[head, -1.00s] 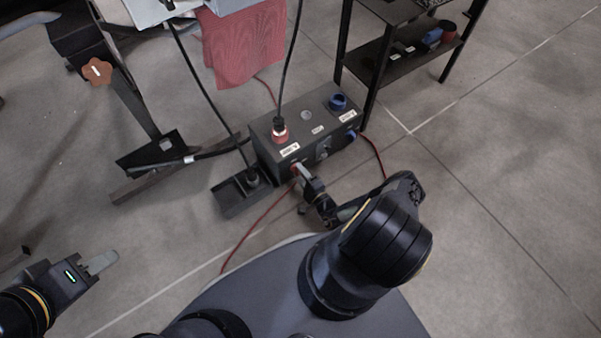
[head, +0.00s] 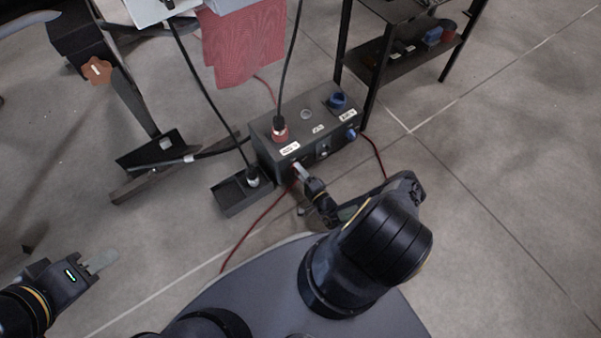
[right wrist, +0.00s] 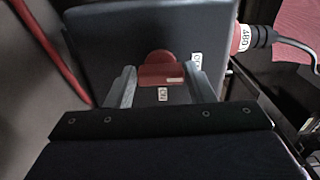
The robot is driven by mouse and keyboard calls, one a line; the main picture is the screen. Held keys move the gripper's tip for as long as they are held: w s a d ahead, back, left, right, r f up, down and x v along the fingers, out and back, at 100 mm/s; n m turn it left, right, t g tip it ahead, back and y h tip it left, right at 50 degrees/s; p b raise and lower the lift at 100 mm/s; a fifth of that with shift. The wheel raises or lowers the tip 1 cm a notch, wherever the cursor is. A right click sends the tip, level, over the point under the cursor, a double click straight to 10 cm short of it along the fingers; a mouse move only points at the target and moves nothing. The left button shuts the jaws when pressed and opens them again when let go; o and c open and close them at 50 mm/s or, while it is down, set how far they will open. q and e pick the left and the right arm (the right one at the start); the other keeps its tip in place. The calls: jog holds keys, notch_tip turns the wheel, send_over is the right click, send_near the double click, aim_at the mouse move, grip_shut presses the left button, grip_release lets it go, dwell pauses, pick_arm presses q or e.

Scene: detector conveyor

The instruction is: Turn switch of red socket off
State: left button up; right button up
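The black socket box (head: 270,147) stands on the floor, with a red plug (head: 280,134) in its top; the plug also shows at the right of the right wrist view (right wrist: 241,38). The red switch (right wrist: 160,75) is on the box's front face, with a white label below it. My right gripper (head: 298,168) is at that face. In the right wrist view its two grey fingers (right wrist: 161,80) flank the red switch, seemingly touching both sides. My left gripper (head: 103,261) is far off at the lower left, its fingers close together; its exact opening is unclear.
A blue socket (head: 338,101) and a blue switch (head: 351,134) are at the box's right end. A black tray (head: 232,203) lies left of the box. A black shelf (head: 400,68) stands behind right. A red cable (head: 250,232) runs across the floor.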

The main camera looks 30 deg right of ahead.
jog(key=o, duration=0.3)
jog(key=s, duration=0.5)
jog(key=s+p, duration=0.1)
jog(key=s, duration=0.1)
jog(key=shift+s+d, duration=0.3)
jog(key=shift+s, duration=0.1)
